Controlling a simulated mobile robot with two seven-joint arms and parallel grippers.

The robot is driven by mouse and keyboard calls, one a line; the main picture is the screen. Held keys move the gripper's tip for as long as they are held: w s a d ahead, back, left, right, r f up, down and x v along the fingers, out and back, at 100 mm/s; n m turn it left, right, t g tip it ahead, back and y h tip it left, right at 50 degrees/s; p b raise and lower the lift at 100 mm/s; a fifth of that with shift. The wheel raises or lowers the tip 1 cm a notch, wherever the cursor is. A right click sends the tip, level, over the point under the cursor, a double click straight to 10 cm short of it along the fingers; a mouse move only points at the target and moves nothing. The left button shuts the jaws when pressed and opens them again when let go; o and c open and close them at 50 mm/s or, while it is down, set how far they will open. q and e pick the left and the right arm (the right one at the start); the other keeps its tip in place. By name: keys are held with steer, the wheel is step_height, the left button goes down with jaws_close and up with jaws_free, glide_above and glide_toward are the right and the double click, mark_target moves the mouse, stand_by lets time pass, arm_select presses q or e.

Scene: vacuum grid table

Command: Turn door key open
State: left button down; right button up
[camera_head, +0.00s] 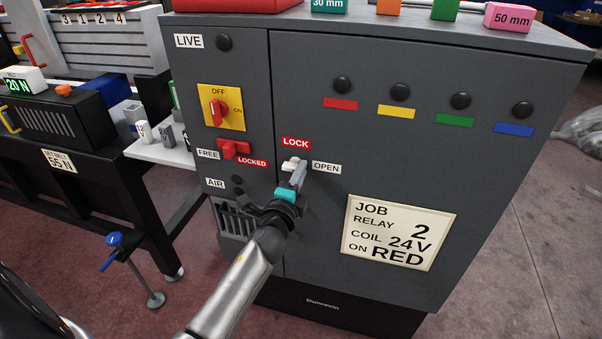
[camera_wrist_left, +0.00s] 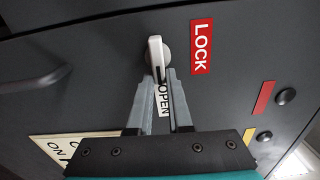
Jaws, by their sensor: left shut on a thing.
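The door key (camera_head: 290,166) is a small pale piece on the grey cabinet door, below the red LOCK label (camera_head: 296,143) and left of the white OPEN label (camera_head: 327,167). In the left wrist view the key (camera_wrist_left: 156,52) stands out from a round lock, its long side lying along the line towards OPEN. My left gripper (camera_wrist_left: 162,78) is shut on the key, one grey finger on each side. In the head view the gripper (camera_head: 297,172) reaches up from below and covers part of the key. My right gripper is not in view.
A red FREE/LOCKED handle (camera_head: 232,149) and a yellow-plated red rotary switch (camera_head: 219,109) are on the panel to the left. A bar handle (camera_wrist_left: 35,82) shows in the wrist view. A JOB card (camera_head: 399,232) and several black buttons are on the door to the right.

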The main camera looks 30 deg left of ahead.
arm_select(q)
steer(key=shift+s+a+f, duration=0.1)
steer(key=shift+a+f, duration=0.1)
steer(key=shift+a, duration=0.15)
steer(key=c, duration=0.8)
jaws_free()
steer(key=shift+r, duration=0.1)
steer(key=shift+c, duration=0.2)
steer(key=shift+d, duration=0.1)
steer(key=v, duration=1.5)
steer(key=shift+d+r, duration=0.1)
steer(key=shift+d, duration=0.05)
